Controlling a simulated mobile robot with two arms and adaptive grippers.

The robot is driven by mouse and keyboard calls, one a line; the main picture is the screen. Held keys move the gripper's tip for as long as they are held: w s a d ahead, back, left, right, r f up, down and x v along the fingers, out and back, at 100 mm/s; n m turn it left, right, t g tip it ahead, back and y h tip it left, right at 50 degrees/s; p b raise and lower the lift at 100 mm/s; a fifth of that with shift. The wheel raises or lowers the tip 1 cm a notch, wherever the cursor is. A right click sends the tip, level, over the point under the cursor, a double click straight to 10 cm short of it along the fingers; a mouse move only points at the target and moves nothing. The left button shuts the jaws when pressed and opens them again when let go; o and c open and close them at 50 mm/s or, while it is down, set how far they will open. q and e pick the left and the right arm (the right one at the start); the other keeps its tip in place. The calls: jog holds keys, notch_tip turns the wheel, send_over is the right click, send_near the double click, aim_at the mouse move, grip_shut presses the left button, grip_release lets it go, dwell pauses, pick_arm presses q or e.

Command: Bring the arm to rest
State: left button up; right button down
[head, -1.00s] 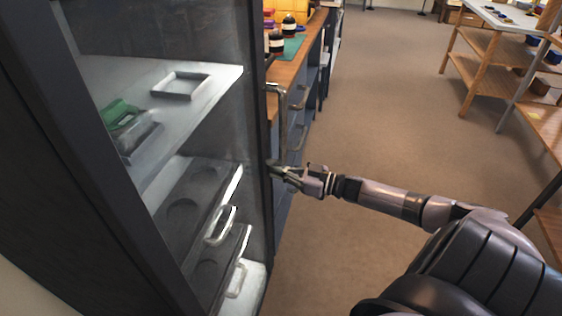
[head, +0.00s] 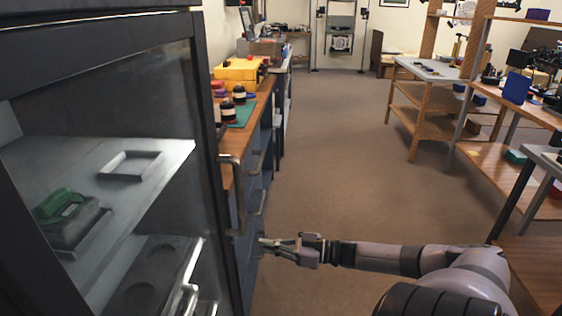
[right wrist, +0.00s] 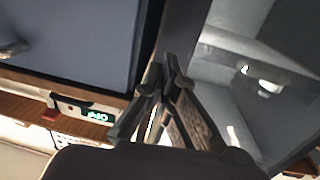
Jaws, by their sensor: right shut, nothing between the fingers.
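My right gripper (head: 266,243) is in the lower middle of the head view, shut and empty. Its arm reaches in from the lower right. The fingertips point left, near the edge of the glass-fronted cabinet door (head: 150,100) and below its bar handle (head: 238,195). I cannot tell whether they touch the door. In the right wrist view the gripper's fingers (right wrist: 168,75) come together at their tips in front of a dark upright frame. My left gripper is not in view.
The cabinet holds a green item (head: 60,205) and a grey square frame (head: 131,165) on its shelf. A wooden-topped workbench (head: 262,100) stands behind it, with dark bottles (head: 239,95) on a green mat. Wooden shelving (head: 425,120) stands at right. The brown floor (head: 340,150) between is clear.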

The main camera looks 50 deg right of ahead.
jog(key=v, duration=0.3)
jog(key=shift+s+d, duration=0.15)
jog(key=shift+s, duration=0.2)
